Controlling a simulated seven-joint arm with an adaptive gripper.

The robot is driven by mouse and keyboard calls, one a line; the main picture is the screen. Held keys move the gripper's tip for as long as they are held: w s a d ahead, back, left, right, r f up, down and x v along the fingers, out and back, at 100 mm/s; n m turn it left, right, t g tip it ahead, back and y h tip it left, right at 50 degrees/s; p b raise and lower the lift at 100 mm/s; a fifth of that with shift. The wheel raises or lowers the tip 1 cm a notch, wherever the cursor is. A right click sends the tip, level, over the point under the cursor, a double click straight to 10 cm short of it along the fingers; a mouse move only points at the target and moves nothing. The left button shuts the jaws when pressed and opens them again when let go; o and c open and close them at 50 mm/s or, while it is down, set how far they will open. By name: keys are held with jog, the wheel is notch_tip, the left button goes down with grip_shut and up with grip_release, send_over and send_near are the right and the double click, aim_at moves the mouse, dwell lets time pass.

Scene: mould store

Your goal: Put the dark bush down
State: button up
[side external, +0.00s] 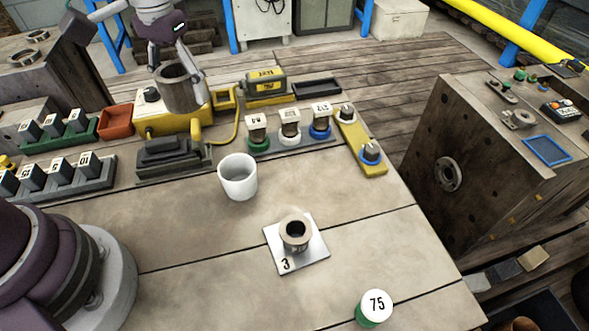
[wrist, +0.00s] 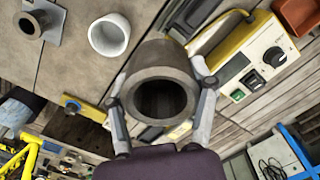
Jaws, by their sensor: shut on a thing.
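The dark bush (side external: 180,96) is a thick grey-brown ring held in the air by my gripper (side external: 181,84), above the yellow device at the back left of the bench. In the wrist view the dark bush (wrist: 148,62) fills the middle, its open bore facing the camera. The two fingers of my gripper (wrist: 160,92) press on its outer wall from both sides. The bush is clear of the bench top.
A white cup (side external: 238,184) stands mid-bench. A small flanged bush (side external: 296,232) sits on a plate marked 3 (side external: 318,250). A green-and-white plug marked 75 (side external: 375,304) is near the front edge. Racks line the left and back. Bare bench lies around the cup.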

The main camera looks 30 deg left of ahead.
jog(key=s+f+n, duration=0.1)
jog(key=s+f, duration=0.1)
jog(key=f, duration=0.2)
jog(key=s+d+f+n, duration=0.1)
jog(key=s+f, duration=0.1)
jog(key=f, duration=0.3)
jog(key=s+d+f+n, duration=0.1)
jog(key=s+f, duration=0.1)
jog(key=f, duration=0.3)
jog(key=shift+s+d, duration=0.1)
jog(key=shift+s, duration=0.1)
jog(key=shift+f, duration=0.15)
jog(key=o, duration=1.2)
notch_tip(320, 180, up, 12)
jog(key=r, duration=0.1)
notch_tip(320, 180, up, 7)
jog(key=m+t, duration=0.4)
jog(key=t, duration=0.1)
send_over(194, 199)
jog(key=s+a, duration=0.4)
jog(key=shift+w+d+r, duration=0.1)
jog(key=shift+w+d, duration=0.15)
jog(key=shift+o, duration=0.6)
jog(key=shift+s+a+r+t, duration=0.1)
jog(key=shift+s+r+t, duration=0.05)
jog(key=shift+s+t, duration=0.15)
